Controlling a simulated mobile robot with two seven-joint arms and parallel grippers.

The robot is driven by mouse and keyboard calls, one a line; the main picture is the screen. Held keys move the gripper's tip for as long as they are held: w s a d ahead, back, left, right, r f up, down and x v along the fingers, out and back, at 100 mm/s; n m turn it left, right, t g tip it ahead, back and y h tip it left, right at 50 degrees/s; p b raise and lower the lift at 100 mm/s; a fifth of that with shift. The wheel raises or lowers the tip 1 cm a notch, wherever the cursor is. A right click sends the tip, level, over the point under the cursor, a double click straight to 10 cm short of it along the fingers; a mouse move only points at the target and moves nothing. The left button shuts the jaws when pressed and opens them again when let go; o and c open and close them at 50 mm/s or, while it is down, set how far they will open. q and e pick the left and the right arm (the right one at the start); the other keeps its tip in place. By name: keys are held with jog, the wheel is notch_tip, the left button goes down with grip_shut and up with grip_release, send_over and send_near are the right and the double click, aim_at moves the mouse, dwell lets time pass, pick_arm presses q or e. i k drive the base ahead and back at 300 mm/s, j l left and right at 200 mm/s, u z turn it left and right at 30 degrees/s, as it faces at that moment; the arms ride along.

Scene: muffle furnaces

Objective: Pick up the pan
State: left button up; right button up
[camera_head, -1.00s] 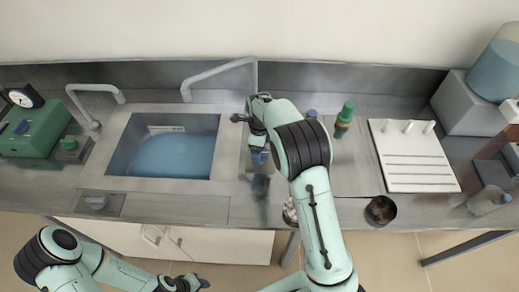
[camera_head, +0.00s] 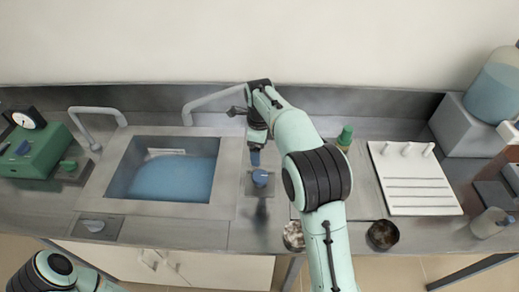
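No thing is clearly recognizable as the pan. A dark round dish (camera_head: 383,235) with brownish contents stands on the counter right of my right arm. A smaller pale-filled dish (camera_head: 293,235) is partly hidden behind that arm. My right gripper (camera_head: 255,147) points down over the counter right of the sink, far behind both dishes. A small blue piece (camera_head: 255,158) shows just below its tips; whether it is held cannot be told. A blue-topped item (camera_head: 260,178) stands in front of it on a small square base. My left gripper is out of view; only its arm shows lower left.
The sink (camera_head: 172,168) holds blue water, with curved taps behind. A green-capped bottle (camera_head: 345,137) and white rack (camera_head: 415,178) stand right of my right arm. A green device (camera_head: 32,150) is far left. The counter's front edge is near the dishes.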

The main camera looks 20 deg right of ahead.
aim_at(384, 232)
jog(key=k+j, duration=0.3)
jog(key=k, duration=0.15)
jog(key=k+j, duration=0.35)
jog(key=k, duration=0.1)
